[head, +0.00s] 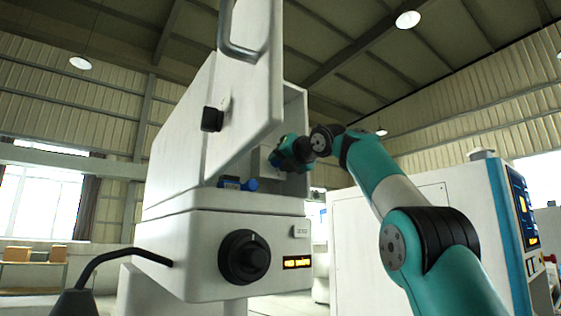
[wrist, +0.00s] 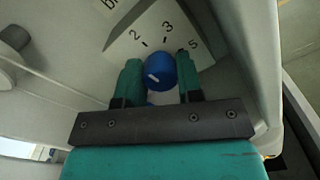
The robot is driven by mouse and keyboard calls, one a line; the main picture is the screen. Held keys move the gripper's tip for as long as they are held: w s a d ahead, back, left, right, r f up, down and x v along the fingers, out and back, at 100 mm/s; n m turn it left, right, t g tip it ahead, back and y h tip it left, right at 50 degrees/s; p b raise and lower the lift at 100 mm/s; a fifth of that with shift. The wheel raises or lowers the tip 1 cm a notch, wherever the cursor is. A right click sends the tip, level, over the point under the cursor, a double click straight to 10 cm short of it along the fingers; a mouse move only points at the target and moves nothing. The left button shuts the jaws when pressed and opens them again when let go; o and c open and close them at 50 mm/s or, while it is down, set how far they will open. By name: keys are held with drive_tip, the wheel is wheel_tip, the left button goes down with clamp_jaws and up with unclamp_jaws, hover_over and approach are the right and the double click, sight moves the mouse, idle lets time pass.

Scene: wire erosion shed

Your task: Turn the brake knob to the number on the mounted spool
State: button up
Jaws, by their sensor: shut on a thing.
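The blue brake knob (wrist: 160,70) sits on a pale dial plate (wrist: 122,48) with the numbers 2, 3 and 5 showing in the wrist view. A short white mark shows on the knob's lower left side; I cannot tell which number it points to. My gripper (wrist: 156,84) is shut on the knob, one teal finger on each side. In the head view my gripper (head: 287,158) is inside the open white machine cabinet (head: 295,100). I cannot make out the mounted spool or its number.
A white door (head: 247,75) with a handle stands open left of my gripper. A blue and dark part (head: 238,184) lies on the cabinet ledge. Below are a large black knob (head: 244,257) and an orange display (head: 297,262). Another white machine (head: 440,200) stands behind my arm.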

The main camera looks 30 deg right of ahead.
drive_tip(key=shift+f, duration=0.15)
drive_tip(key=o, duration=0.9)
drive_tip(key=shift+s, duration=0.1)
drive_tip(key=s+b, duration=0.1)
drive_tip(key=s, duration=0.4)
drive_tip(key=s+b, duration=0.2)
drive_tip(key=s, duration=0.4)
drive_tip(key=s+b, duration=0.1)
drive_tip(key=s, duration=0.5)
drive_tip(key=shift+s+d, duration=0.15)
drive_tip(key=shift+d, duration=0.15)
